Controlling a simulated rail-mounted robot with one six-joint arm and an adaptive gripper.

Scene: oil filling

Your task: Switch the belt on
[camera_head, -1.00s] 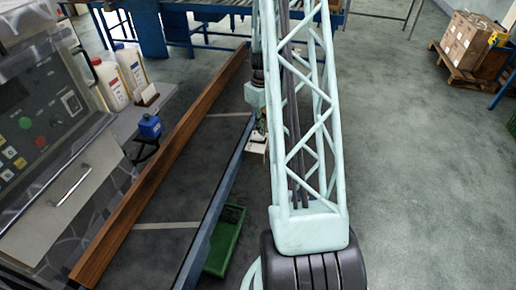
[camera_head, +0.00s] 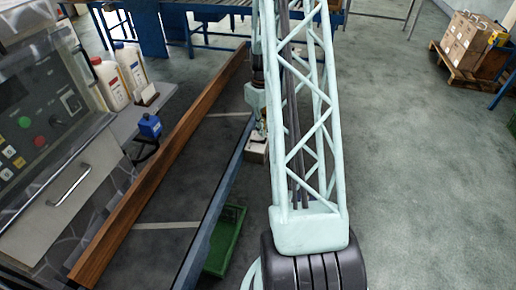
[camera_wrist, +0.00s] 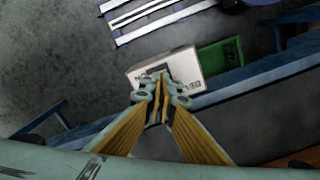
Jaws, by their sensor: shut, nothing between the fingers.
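The switch box is a small white box (camera_head: 256,149) at the outer side of the blue rail. In the wrist view the box (camera_wrist: 196,72) shows dark lettering and a dark part in the middle, partly hidden by my fingers. My gripper (camera_wrist: 160,88) is shut and empty, with its fingertips over the dark part. I cannot tell whether they touch it. In the head view my gripper (camera_head: 263,128) is just above the box, partly hidden by my arm. The dark belt (camera_head: 165,208) lies between a wooden rail and the blue rail.
A green crate (camera_head: 226,240) stands on the floor below the blue rail (camera_head: 213,212). Open floor lies at right.

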